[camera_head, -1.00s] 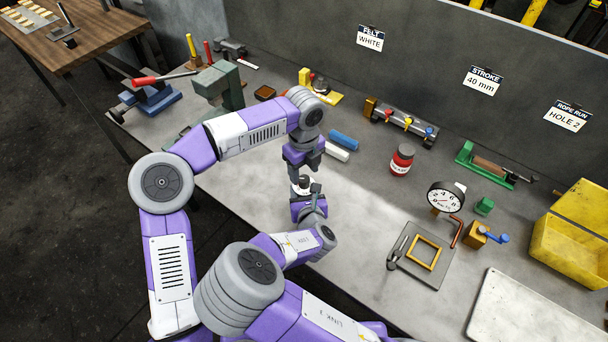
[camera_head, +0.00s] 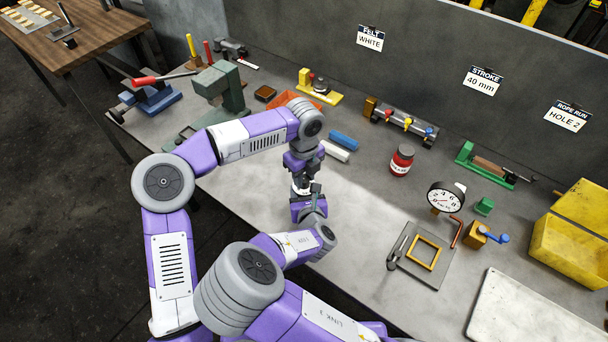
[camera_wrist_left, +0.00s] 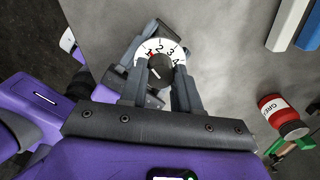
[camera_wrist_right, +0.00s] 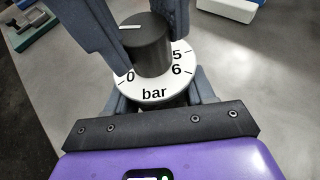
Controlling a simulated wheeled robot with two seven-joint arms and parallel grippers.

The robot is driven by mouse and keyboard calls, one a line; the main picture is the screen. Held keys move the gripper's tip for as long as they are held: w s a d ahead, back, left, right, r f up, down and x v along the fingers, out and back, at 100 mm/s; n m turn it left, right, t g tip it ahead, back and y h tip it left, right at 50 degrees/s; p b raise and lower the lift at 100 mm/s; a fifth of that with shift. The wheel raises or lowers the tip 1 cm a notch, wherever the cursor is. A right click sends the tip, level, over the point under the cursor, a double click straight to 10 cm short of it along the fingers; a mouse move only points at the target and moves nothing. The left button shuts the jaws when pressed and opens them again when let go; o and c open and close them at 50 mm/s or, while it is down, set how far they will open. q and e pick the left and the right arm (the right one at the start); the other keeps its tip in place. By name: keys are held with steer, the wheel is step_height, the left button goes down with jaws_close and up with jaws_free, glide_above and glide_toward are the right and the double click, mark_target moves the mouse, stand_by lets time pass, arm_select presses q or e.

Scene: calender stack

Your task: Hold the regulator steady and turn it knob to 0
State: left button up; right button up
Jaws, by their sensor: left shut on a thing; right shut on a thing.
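The regulator (camera_head: 300,190) stands upright between my grippers, mostly hidden in the head view. Its dark round knob (camera_wrist_left: 161,68) rises from a white dial (camera_wrist_right: 154,94) marked in bar. My left gripper (camera_wrist_left: 158,78) is shut on the knob from above, one finger on each side. The left gripper (camera_head: 301,178) is also seen in the head view. My right gripper (camera_wrist_right: 160,100) is shut on the regulator body below the dial; its grip is partly hidden. In the right wrist view, the knob's white line points left, away from the 0. A red mark shows near the 1.
Blue and white blocks (camera_head: 343,140) lie behind the grippers. A red jar (camera_head: 402,160), a round gauge (camera_head: 445,198) and a grey plate with a yellow frame (camera_head: 425,253) stand to the right. Bare bench lies between them and the grippers.

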arm_select(q)
steer(key=shift+n, duration=0.3)
steer(key=n, duration=0.3)
steer(key=shift+n, duration=2)
steer(key=o, duration=1.1)
steer(key=shift+c, duration=0.2)
